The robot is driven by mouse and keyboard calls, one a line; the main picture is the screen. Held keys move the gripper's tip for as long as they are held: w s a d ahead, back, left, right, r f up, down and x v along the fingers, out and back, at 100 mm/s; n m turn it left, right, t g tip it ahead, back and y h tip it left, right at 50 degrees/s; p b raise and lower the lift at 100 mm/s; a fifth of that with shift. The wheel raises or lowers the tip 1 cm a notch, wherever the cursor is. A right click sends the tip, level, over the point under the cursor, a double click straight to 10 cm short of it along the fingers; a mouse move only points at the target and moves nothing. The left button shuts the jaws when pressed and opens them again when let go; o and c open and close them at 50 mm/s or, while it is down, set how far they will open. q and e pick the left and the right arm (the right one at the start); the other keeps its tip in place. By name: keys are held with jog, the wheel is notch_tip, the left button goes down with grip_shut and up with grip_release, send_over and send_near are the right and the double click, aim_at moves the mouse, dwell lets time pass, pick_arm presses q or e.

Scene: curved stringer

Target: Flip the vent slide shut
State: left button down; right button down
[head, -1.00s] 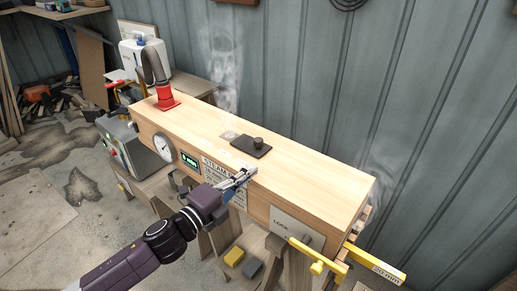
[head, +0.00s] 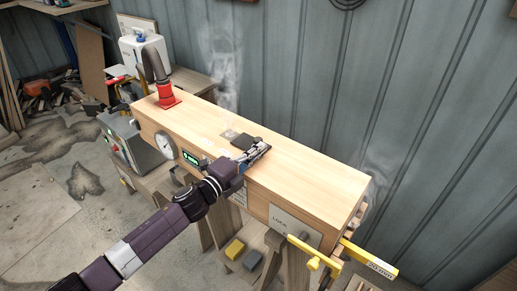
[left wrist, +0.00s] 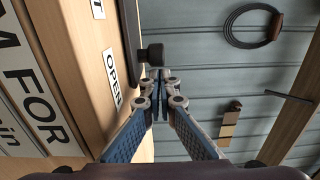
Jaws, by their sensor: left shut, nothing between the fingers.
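The vent slide (head: 243,140) is a dark flat plate with a knob on top of the long wooden steam box (head: 310,184). The vent hole (head: 229,134) beside it is at least partly uncovered, and pale steam rises there. My left gripper (head: 262,151) is shut and empty at the plate's right side, and its fingers hide the knob in the head view. In the left wrist view the black knob (left wrist: 150,54) stands just beyond the closed fingertips (left wrist: 157,76); I cannot tell if they touch. An OPEN label (left wrist: 112,77) is beside the plate. My right gripper is not in view.
A red fitting with a dark hose (head: 167,96) stands at the box's far left end. A dial gauge (head: 165,143) is on its front. Yellow bars (head: 368,259) stick out at the right end. A corrugated wall (head: 310,80) runs behind. The right part of the box top is clear.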

aim_at(239, 146)
pick_arm(q)
jog(key=w+a, duration=0.1)
jog(key=a, duration=0.1)
jog(key=w+a+b, duration=0.1)
jog(key=w+a, duration=0.1)
jog(key=w+a+b, duration=0.1)
jog(key=a, duration=0.1)
jog(key=shift+w+a, duration=0.15)
jog(key=shift+w, duration=0.1)
jog(key=shift+r, duration=0.1)
